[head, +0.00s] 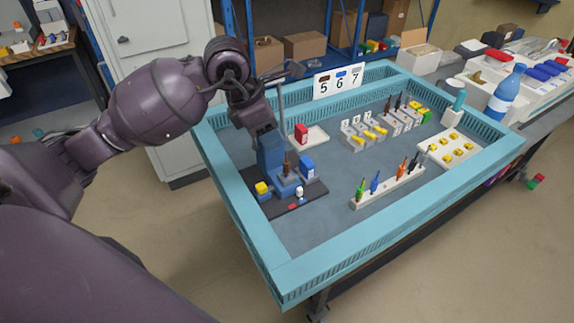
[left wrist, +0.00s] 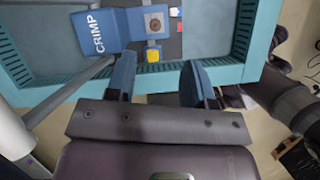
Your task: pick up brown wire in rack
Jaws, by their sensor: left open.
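A white rack (head: 388,188) on the blue-rimmed table holds a row of upright coloured pieces: green, blue, orange and dark ones. A dark brown piece (head: 413,164) stands near its right end; whether this is the brown wire is too small to tell. Other dark brown upright pieces (head: 388,104) stand in the grey holders farther back. My left gripper (head: 262,128) is above the blue crimp station (head: 271,155), away from the rack. In the left wrist view its jaws (left wrist: 155,78) are open and empty, with the station marked CRIMP (left wrist: 97,34) beyond them. My right gripper is not seen.
A brown-topped piece (head: 287,166) stands in the crimp station, with red, blue and yellow items around it. A yellow-part tray (head: 452,150) is at right. The table's front is clear.

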